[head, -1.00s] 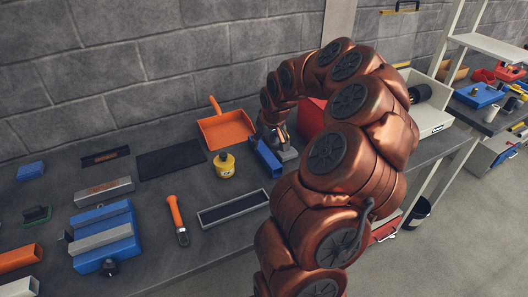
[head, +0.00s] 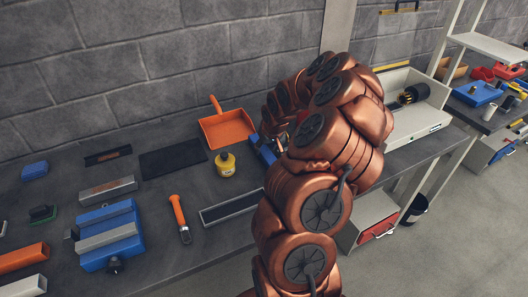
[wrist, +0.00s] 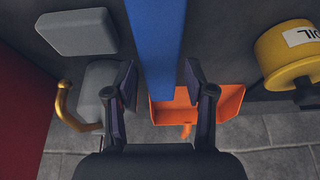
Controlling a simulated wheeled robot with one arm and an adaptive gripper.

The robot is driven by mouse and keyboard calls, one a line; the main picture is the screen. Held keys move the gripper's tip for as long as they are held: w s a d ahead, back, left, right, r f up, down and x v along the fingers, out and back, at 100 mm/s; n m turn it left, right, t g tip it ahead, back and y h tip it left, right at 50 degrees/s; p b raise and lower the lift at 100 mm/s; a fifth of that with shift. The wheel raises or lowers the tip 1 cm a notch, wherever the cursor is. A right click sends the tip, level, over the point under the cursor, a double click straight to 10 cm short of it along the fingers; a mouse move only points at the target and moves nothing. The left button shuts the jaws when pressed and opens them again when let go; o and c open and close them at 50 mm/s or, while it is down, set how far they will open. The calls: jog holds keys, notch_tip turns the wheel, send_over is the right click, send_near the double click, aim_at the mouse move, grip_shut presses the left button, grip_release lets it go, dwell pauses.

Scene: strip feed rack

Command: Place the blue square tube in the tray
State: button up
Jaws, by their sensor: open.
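The blue square tube (head: 262,149) lies on the bench just right of the orange dustpan, partly hidden by my arm in the head view. In the wrist view the tube (wrist: 156,40) runs from the top edge down to between my fingers. My gripper (wrist: 160,92) is open, with one finger on each side of the tube's end; I see no contact. In the head view the gripper is hidden behind my arm. A long narrow tray (head: 232,208) with a pale rim and dark inside lies near the bench's front edge. It looks empty.
An orange dustpan (head: 227,130) and a yellow oil bottle (head: 225,165) are close to the tube. In the wrist view, grey blocks (wrist: 78,31), a brass-coloured handle (wrist: 64,104) and a red surface (wrist: 18,85) are left of the gripper. An orange-handled tool (head: 179,218) lies left of the tray.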

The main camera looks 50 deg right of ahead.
jog(key=shift+p+x, duration=0.4)
jog(key=shift+x, duration=0.85)
jog(key=shift+c, duration=0.4)
grip_shut()
